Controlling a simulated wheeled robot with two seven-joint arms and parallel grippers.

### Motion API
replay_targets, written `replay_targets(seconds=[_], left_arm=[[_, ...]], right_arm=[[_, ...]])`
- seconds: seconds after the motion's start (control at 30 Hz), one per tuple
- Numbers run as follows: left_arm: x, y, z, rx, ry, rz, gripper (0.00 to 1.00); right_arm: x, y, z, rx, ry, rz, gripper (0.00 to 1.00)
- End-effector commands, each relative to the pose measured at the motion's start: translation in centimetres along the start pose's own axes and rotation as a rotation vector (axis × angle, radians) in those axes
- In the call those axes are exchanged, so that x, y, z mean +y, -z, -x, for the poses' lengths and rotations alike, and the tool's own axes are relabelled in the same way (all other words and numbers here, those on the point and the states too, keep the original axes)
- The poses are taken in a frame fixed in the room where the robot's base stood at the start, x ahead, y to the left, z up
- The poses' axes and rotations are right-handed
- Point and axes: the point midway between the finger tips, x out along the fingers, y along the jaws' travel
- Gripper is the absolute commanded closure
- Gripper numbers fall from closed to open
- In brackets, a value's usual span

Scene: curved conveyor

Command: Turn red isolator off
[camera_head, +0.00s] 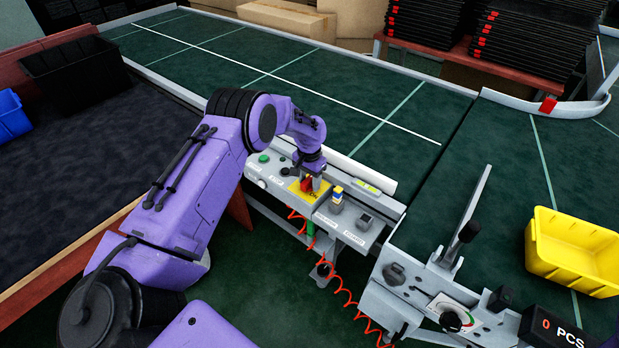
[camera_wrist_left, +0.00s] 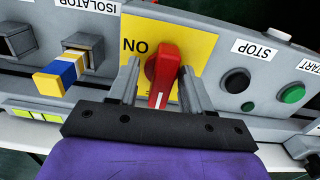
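The red isolator (camera_wrist_left: 162,76) is a rotary knob on a yellow plate (camera_wrist_left: 200,45) set in a grey control panel. In the left wrist view its handle points down toward my gripper, and the word ON shows upside down to its left. My left gripper (camera_wrist_left: 160,92) has one finger on each side of the handle. There is a visible gap at the left finger; the right finger is close, and I cannot tell whether it touches. In the head view the red isolator (camera_head: 306,184) is partly hidden by my left gripper (camera_head: 310,180). My right gripper is not in view.
A blue, yellow and white switch (camera_wrist_left: 62,76) sits left of the isolator in the wrist view; black (camera_wrist_left: 237,80) and green (camera_wrist_left: 291,93) buttons sit right. A green conveyor (camera_head: 330,95) runs behind the panel. A yellow bin (camera_head: 575,250) stands at right. A red coiled hose (camera_head: 335,285) hangs below.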

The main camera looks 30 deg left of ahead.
Motion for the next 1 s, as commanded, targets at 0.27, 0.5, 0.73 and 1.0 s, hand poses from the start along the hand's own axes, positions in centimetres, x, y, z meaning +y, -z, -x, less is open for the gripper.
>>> replay_targets(seconds=[0.27, 0.5, 0.73, 1.0], left_arm=[[-0.2, 0.2, 0.4, 0.007, 0.003, -0.001, 0.51], [-0.2, 0.4, 4.5, 0.010, 0.004, -0.002, 0.51], [-0.1, 0.3, 9.3, 0.007, 0.002, 0.000, 0.51], [-0.1, 0.2, 10.6, 0.003, 0.002, -0.001, 0.51]], right_arm=[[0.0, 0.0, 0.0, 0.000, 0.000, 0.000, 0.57], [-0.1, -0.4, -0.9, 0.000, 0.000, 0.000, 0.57], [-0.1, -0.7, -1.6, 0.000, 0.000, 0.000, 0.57], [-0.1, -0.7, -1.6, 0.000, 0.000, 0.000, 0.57]])
